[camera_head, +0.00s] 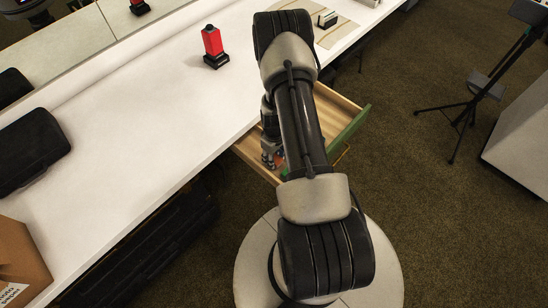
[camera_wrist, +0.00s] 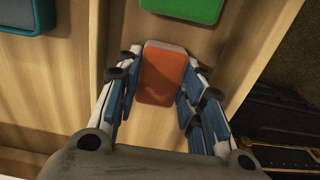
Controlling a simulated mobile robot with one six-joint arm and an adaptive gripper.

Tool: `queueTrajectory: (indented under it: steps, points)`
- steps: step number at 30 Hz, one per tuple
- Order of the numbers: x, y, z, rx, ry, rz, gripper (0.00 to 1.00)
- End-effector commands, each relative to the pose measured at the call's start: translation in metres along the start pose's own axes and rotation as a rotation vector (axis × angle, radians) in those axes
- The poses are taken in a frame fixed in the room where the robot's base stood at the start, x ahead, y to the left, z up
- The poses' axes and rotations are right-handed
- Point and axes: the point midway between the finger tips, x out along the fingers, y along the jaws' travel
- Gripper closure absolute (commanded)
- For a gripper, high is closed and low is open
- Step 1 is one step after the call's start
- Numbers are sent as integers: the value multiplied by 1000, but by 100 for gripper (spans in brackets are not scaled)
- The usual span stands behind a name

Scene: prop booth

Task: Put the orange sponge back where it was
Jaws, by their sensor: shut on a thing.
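The orange sponge (camera_wrist: 161,76) is between the blue-padded fingers of my gripper (camera_wrist: 158,88) in the wrist view. The fingers are shut on its two sides. The sponge is over or in an open wooden drawer (camera_wrist: 157,132); I cannot tell whether it touches the drawer floor. In the head view, my gripper (camera_head: 270,152) is inside the drawer (camera_head: 334,103) under the white counter, partly hidden by my arm. Only a small bit of orange shows there.
A green block (camera_wrist: 182,8) lies ahead of the sponge, and a dark teal-edged item (camera_wrist: 22,16) lies at the left. A red and black object (camera_head: 213,46) stands on the white counter (camera_head: 130,110).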

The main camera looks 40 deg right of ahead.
Motion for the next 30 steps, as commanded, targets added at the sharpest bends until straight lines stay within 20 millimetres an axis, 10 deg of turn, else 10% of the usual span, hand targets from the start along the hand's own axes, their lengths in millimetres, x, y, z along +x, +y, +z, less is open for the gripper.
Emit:
queueTrajectory:
  steps: [8,9,17,30]
  points:
    - [3,0,0,0,0,0,99]
    - [3,0,0,0,0,0,63]
    - [2,0,0,0,0,0,46]
    - [-6,0,0,0,1,0,44]
